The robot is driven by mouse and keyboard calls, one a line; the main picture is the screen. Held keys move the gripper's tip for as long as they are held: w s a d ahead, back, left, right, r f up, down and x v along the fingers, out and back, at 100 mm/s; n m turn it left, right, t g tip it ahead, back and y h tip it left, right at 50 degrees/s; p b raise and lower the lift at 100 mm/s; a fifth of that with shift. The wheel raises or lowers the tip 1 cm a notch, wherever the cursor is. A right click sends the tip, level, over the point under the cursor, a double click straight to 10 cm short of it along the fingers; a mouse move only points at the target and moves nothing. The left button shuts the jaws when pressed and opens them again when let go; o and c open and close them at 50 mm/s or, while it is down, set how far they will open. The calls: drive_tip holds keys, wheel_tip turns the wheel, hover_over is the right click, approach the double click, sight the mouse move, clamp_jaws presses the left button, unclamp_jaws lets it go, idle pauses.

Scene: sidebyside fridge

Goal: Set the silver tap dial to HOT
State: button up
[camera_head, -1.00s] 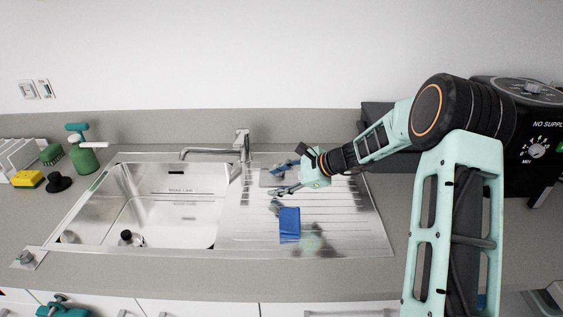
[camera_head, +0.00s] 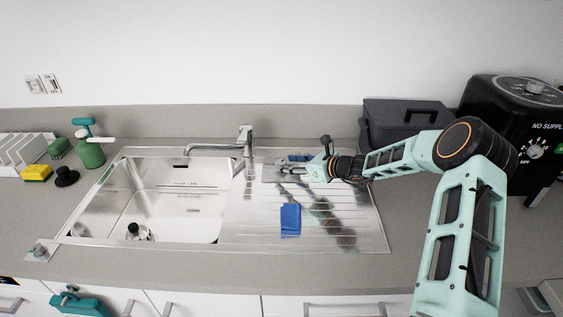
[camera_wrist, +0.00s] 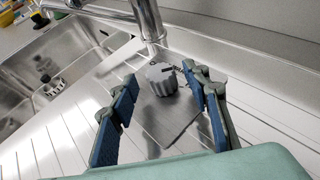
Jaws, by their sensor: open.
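The silver-grey tap dial (camera_wrist: 162,78) stands on a square metal plate on the steel drainer in the wrist view, just in front of the tap's base. Lettering shows beside it, but I cannot read it or the dial's setting for sure. My gripper (camera_wrist: 160,74) is open, with one blue-padded finger on either side of the dial; I cannot tell if either touches it. In the head view my gripper (camera_head: 286,170) is low over the drainer, right of the tap (camera_head: 246,140). The dial is not clear there.
The sink bowl (camera_head: 150,200) lies left of the tap. A blue patch (camera_head: 290,220) shows on the drainer. A dark box (camera_head: 400,120) and a black appliance (camera_head: 510,125) stand right. A green spray bottle (camera_head: 90,152) and yellow sponge (camera_head: 37,173) are far left.

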sight(283, 163)
drive_tip(key=shift+x, duration=1.75)
drive_tip(key=c, duration=1.2)
drive_tip(key=shift+f, duration=0.1)
